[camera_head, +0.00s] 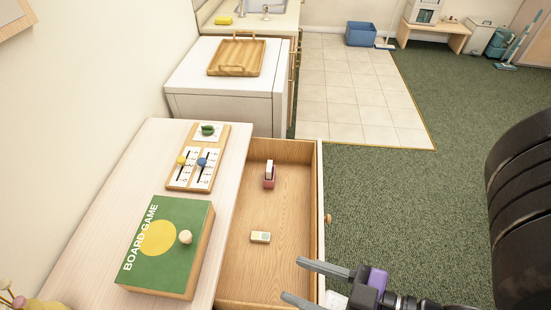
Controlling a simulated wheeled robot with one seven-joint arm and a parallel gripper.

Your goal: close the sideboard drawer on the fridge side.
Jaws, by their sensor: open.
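The sideboard (120,182) runs along the left wall with a pale wood top. Its drawer (290,205) is pulled out to the right, on the side near the white fridge (218,108). The drawer front has a round wooden knob (328,218). Inside the drawer lie a small red and white item (269,174) and a small pale green and cream item (260,237). My gripper (300,282) is open at the near end of the drawer, its fingers pointing left, by the drawer front. From this view I cannot tell whether the fingers touch the drawer.
A board game box (165,243) and a wooden slider board (198,160) lie on the sideboard top. A wooden tray (237,55) sits on the fridge. Green carpet (400,210) to the right of the drawer is open floor. A blue bin (360,34) stands far back.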

